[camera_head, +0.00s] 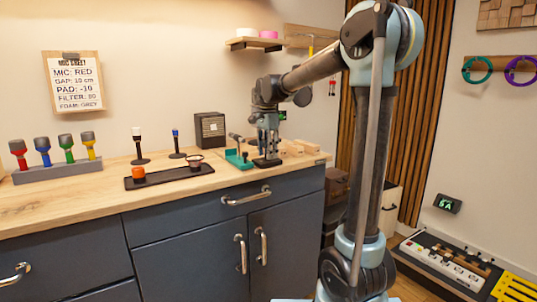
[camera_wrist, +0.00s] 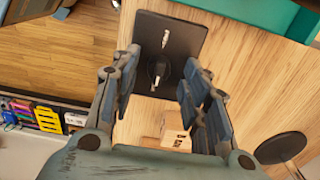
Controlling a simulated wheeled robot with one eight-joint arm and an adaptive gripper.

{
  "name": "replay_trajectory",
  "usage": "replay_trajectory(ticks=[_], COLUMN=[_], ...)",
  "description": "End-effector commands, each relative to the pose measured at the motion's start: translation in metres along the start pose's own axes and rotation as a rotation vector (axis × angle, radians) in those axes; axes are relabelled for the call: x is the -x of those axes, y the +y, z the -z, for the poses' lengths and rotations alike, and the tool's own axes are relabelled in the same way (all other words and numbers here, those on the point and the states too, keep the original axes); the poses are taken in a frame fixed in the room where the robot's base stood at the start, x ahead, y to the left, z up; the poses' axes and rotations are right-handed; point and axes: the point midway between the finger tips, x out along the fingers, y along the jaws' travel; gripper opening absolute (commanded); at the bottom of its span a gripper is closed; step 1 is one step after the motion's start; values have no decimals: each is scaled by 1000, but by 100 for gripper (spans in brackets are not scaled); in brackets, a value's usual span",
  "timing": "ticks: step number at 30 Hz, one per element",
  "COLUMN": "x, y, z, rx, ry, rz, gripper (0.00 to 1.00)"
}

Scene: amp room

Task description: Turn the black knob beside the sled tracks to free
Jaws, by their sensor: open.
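The black knob (camera_wrist: 158,70) sits on a flat black plate (camera_wrist: 187,36) with pale marks in the wrist view. In the head view the plate (camera_head: 268,163) lies on the counter right of a teal fixture (camera_head: 238,158), and the knob is hidden by my gripper. The teal fixture's edge (camera_wrist: 245,14) also shows at the top of the wrist view. My gripper (camera_wrist: 162,64) is open, with its fingers on either side of the knob in that view; I cannot tell whether they touch it. In the head view my gripper (camera_head: 267,138) points down over the plate.
Wooden blocks (camera_head: 292,147) lie right of the plate, near the counter's end. A dark tray (camera_head: 168,178) with small cups and two microphone stands are to the left. A black speaker box (camera_head: 210,130) stands behind. A black disc (camera_wrist: 280,147) shows at the wrist view's lower right.

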Motion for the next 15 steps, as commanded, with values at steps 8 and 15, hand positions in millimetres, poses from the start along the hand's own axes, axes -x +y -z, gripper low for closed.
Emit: replay_trajectory(ticks=[8,15], x=[-6,-5], y=[0,0], z=[-1,-1], rx=[1,2], ry=[0,0], rz=[0,0], gripper=[42,15])
